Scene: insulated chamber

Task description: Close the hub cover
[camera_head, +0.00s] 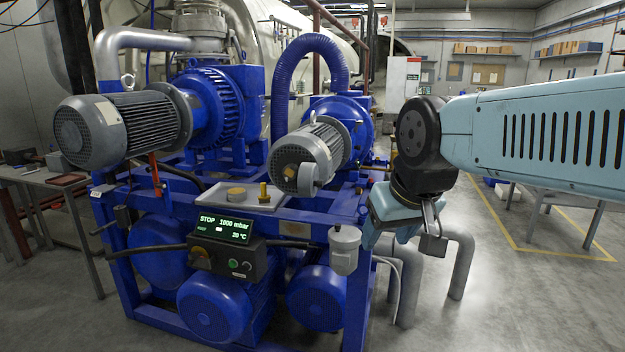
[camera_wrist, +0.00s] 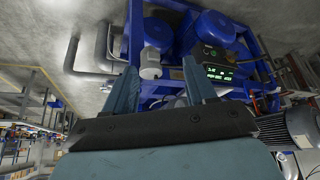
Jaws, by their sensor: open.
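The grey motor (camera_head: 322,150) in the middle of the blue pump rack has a brass-coloured hub (camera_head: 291,172) showing on its near end. A small round grey piece (camera_head: 309,178), which looks like the hub cover, sits at the lower right of that end, beside the hub rather than over it. My gripper (camera_head: 408,232) is to the right of the motor and lower, apart from it. In the wrist view my gripper (camera_wrist: 160,88) shows two spread blue-grey fingers with nothing between them. The hub cover cannot be made out in the wrist view.
The control box (camera_head: 227,250) with a lit display and the white filter bowl (camera_head: 345,250) are on the rack's front. A tray (camera_head: 231,199) holds small brass parts. A larger motor (camera_head: 120,130) is at left. Grey pipes (camera_head: 462,265) stand below my gripper.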

